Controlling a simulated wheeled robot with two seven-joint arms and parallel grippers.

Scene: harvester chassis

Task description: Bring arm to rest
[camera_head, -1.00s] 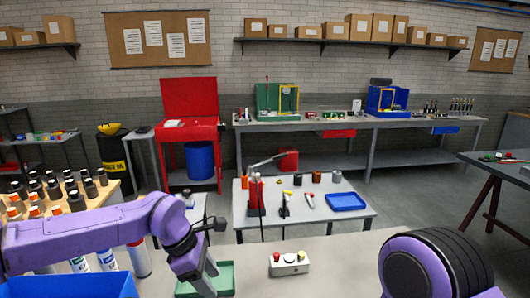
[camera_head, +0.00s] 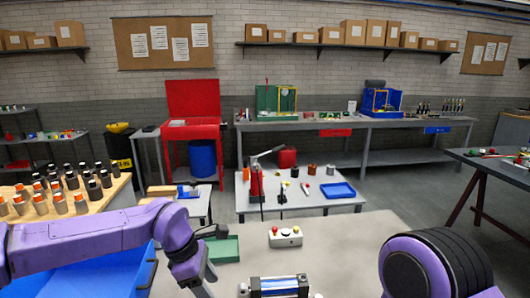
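My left arm (camera_head: 90,245), purple, comes in from the left and bends down at the wrist over the near grey bench (camera_head: 350,240). Its hand end (camera_head: 203,270) is beside the green tray (camera_head: 224,249), left of it and nearer me. The fingers are not clear and run toward the bottom edge, so I cannot tell if they are open or shut. I see nothing held. My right arm (camera_head: 435,265) shows only as a purple link with a black ringed joint at the bottom right. Its gripper is out of view.
A white box with red and yellow buttons (camera_head: 285,237) and a blue-and-silver cylinder device (camera_head: 275,287) are on the near bench. A blue bin (camera_head: 110,275) is under my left arm. Several bottles (camera_head: 60,190) stand on a wooden surface at left. The bench's right part looks clear.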

